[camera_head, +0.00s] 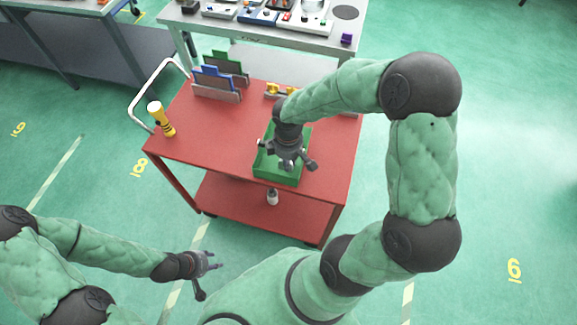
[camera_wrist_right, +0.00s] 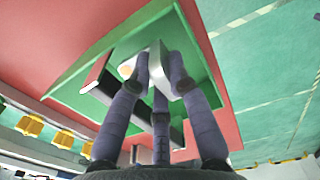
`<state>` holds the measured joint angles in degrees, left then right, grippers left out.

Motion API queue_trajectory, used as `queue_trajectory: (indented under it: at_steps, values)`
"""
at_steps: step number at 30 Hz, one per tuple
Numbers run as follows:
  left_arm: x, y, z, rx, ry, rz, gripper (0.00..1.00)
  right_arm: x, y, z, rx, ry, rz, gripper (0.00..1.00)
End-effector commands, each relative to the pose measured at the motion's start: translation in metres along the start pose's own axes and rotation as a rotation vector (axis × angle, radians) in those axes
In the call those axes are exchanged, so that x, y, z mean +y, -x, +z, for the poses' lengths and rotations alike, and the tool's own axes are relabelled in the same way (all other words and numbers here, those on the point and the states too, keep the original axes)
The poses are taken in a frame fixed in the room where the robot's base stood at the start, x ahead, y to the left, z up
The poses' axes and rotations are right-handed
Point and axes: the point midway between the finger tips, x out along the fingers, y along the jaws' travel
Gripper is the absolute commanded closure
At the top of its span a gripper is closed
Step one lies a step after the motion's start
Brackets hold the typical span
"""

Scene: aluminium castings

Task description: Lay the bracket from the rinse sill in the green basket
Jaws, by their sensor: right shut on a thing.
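The green basket (camera_head: 264,165) stands on the red cart's top, and its rim also shows in the right wrist view (camera_wrist_right: 70,85). My right gripper (camera_head: 293,165) is over the basket, pointing down. In the right wrist view its fingers (camera_wrist_right: 158,75) are closed around a pale grey metal piece, which looks like the bracket (camera_wrist_right: 155,58). The piece is in front of the basket's inside; whether it touches the floor I cannot tell. My left gripper (camera_head: 212,264) is empty with fingers spread, low beside the cart.
On the red cart (camera_head: 215,135) stand a yellow-and-white lamp-like object (camera_head: 160,118), upright blue and green panels (camera_head: 213,80) and a grey rail with yellow pieces (camera_head: 272,90). A grey bench with equipment (camera_head: 345,25) is behind. Dark and grey bars (camera_wrist_right: 135,110) show within the basket.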

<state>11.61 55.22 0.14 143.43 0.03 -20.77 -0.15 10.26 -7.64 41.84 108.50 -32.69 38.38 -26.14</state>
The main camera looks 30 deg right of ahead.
Motion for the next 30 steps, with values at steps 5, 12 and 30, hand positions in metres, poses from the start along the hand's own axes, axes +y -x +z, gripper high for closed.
queue_trajectory:
  at_steps: [5, 12, 30]
  values:
    - [-0.004, -0.01, 0.0, 0.0, 0.0, 0.0, 0.6, 0.002, -0.028, 0.001, -0.003, 0.0, -0.003, 1.0]
    - [-0.004, -0.011, 0.0, 0.0, 0.0, 0.0, 0.6, 0.002, -0.034, 0.001, 0.0, -0.001, 0.0, 1.0]
    - [-0.005, -0.013, -0.001, 0.0, 0.0, 0.0, 0.6, 0.002, -0.037, 0.001, 0.0, -0.001, -0.001, 0.72]
